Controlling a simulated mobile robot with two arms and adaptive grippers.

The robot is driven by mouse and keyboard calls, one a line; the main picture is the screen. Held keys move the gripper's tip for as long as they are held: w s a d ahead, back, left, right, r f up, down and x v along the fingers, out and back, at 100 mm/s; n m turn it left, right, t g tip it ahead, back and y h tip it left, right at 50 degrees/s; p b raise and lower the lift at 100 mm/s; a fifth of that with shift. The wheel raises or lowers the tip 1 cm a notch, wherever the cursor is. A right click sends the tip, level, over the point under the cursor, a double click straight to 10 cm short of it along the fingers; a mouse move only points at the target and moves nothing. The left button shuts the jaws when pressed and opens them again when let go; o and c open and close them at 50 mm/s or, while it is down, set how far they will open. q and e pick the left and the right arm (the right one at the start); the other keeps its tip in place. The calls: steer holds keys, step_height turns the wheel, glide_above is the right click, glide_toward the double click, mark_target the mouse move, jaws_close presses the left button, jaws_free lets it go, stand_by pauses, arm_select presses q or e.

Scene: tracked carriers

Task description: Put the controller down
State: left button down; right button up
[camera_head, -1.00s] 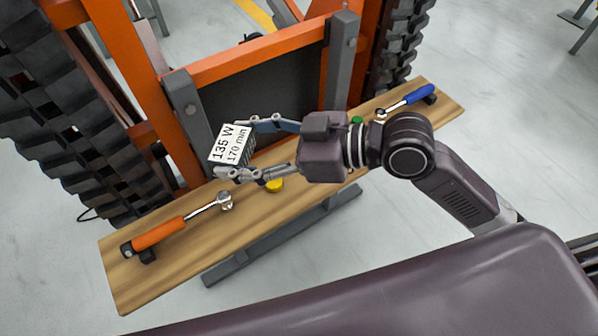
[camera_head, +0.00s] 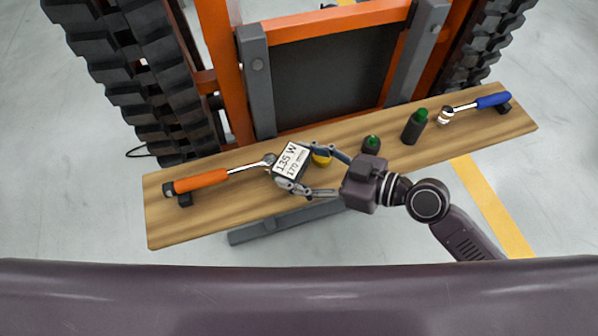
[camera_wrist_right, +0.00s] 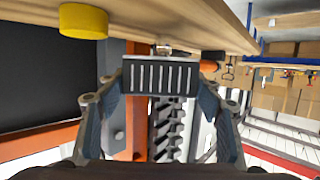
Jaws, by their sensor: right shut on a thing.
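The controller (camera_head: 291,160) is a small dark box with a white label reading "135 W" and "170 mm". My right gripper (camera_head: 297,169) is shut on it, one finger on each side. In the head view it appears over the wooden bench (camera_head: 205,222), beside the head of the orange-handled wrench. I cannot tell if it touches the wood. In the right wrist view the slotted dark face of the controller (camera_wrist_right: 160,76) shows between the fingers, close to the bench board. My left gripper is not in view.
The orange-handled wrench (camera_head: 202,180) lies left of the controller. A yellow round piece (camera_head: 321,159) is just right of it. The orange-framed tracked machine (camera_head: 232,70) is behind.

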steer(key=shift+f, duration=1.7)
steer(key=shift+f+b, duration=0.1)
steer(key=shift+b, duration=0.25)
steer(key=o, duration=1.4)
steer(key=shift+o, duration=0.2)
